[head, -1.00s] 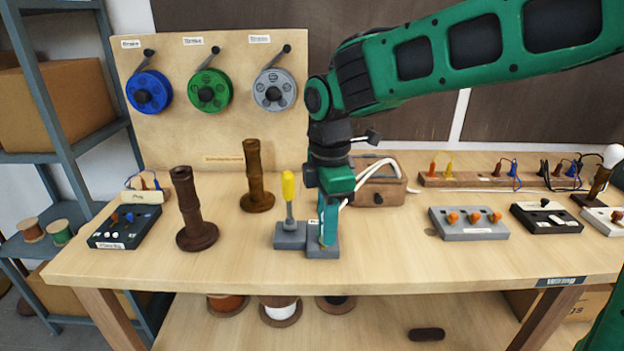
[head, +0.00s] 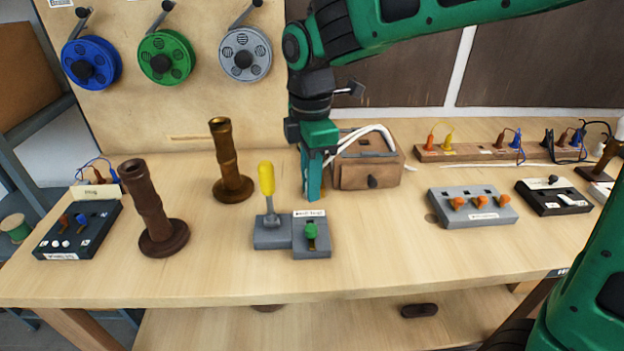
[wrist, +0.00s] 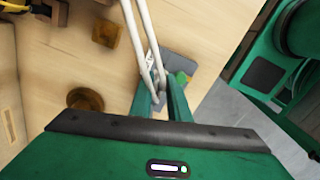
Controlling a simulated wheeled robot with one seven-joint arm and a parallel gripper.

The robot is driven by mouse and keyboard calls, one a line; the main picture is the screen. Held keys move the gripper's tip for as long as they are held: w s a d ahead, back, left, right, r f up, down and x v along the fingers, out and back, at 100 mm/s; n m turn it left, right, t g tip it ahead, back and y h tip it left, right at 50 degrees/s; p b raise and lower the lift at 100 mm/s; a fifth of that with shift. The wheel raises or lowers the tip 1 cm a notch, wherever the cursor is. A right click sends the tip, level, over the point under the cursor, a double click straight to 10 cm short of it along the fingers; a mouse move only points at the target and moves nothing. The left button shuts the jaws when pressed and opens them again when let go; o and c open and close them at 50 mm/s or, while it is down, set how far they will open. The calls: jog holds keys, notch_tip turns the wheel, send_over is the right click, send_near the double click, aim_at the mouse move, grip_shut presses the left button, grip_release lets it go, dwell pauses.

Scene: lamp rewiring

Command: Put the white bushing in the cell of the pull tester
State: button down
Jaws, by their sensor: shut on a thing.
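The pull tester (head: 272,236) is a grey two-part block with an upright yellow lever and a label. My gripper (head: 313,196) is raised just behind and above that right part. Its fingers (wrist: 160,100) are nearly together. White cord strands (wrist: 147,40) lead down between them and seem held there. In the head view the cord (head: 350,138) runs from the wooden box to my fingers. I cannot make out a separate white bushing in my fingertips, which hide what they hold.
The wooden box (head: 365,172) is behind right. The table front is clear.

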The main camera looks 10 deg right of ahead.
jog(key=shift+a, duration=0.1)
jog(key=shift+f, duration=3.15)
jog(key=shift+s+f, duration=0.1)
jog(key=shift+f, duration=0.35)
jog(key=c, duration=1.6)
grip_release()
